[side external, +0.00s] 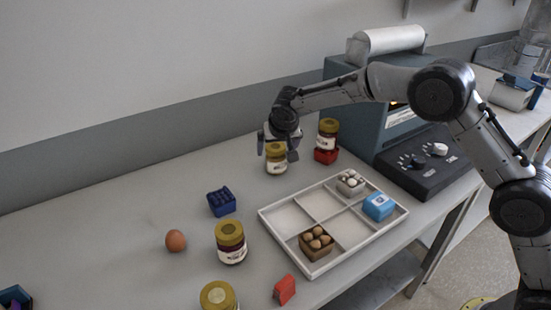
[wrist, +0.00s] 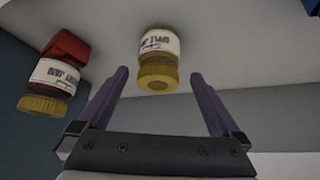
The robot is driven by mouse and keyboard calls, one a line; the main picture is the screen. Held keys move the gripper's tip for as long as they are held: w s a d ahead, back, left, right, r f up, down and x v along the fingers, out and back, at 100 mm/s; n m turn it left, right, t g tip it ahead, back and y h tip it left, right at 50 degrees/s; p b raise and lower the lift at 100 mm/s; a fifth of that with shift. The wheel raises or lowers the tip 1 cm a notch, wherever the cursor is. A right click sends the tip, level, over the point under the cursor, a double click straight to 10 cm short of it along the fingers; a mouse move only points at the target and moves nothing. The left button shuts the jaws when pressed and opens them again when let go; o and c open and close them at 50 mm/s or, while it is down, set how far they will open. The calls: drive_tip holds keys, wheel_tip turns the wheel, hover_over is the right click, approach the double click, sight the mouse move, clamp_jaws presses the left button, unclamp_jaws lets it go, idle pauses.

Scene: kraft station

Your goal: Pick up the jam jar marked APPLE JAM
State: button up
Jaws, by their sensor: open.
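A jam jar (side external: 276,164) with a gold lid and white label stands on the table at the back, left of the machine. In the wrist view this jar (wrist: 159,45) appears upside down; its label is small but seems to read APPLE JAM. My gripper (side external: 277,152) is over it, with the fingers open. In the wrist view the open fingers (wrist: 160,76) are on either side of the jar's lid, with gaps on both sides. A second jar (side external: 328,134) with dark contents stands by a red box (side external: 326,156) to the right; this jar also shows in the wrist view (wrist: 52,76).
Two more gold-lidded jars (side external: 230,243) (side external: 218,296) stand at the front. A white divided tray (side external: 293,219) holds egg cartons and a blue box (side external: 378,206). A blue carton (side external: 221,202), an egg (side external: 176,241) and a red block (side external: 285,290) lie around. The machine (side external: 400,128) stands right.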

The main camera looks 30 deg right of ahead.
drive_tip(key=shift+x, duration=2.8)
drive_tip(key=shift+s, duration=0.1)
drive_tip(key=c, duration=1.6)
drive_tip(key=shift+r, duration=0.1)
